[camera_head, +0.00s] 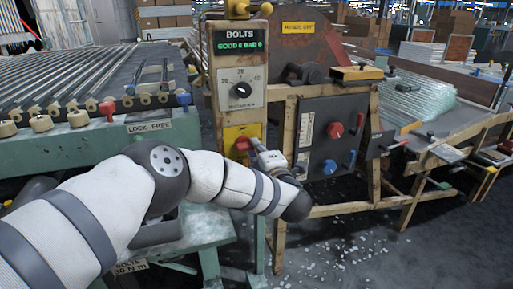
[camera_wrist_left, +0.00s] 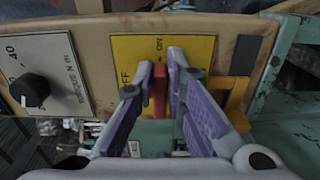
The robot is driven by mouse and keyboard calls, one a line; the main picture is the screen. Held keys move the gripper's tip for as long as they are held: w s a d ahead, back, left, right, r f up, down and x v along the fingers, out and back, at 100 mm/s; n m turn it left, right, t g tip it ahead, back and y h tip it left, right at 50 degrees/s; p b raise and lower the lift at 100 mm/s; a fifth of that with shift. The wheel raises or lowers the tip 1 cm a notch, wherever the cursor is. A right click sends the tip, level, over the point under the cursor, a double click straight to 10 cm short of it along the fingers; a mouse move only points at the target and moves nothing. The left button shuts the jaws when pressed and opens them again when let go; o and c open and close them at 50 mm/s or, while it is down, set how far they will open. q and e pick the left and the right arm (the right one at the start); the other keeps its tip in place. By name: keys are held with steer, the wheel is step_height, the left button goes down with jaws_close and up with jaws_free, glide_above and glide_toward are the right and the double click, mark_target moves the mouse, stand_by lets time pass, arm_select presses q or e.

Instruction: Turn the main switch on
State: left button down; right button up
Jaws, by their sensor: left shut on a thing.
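In the left wrist view the red handle (camera_wrist_left: 159,88) stands before the yellow plate (camera_wrist_left: 200,50), which bears the words OFF and ON. My left gripper (camera_head: 253,146) is at the plate, its two fingers closed on either side of the red handle. My right gripper is out of view.
The torque dial (camera_head: 242,89) and green BOLTS display (camera_head: 239,46) sit above the switch. A dark panel (camera_head: 325,150) with red and blue knobs stands close right. A green roller bench (camera_head: 80,145) is at left. Open floor (camera_head: 350,250) lies at front right.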

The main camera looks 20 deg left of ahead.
arm_select(q)
steer(key=shift+f, duration=0.15)
stand_by(0.3)
steer(key=c, duration=1.6)
jaws_free()
steer(key=shift+c, duration=0.2)
steer(key=shift+s, duration=0.1)
steer(key=v, duration=1.2)
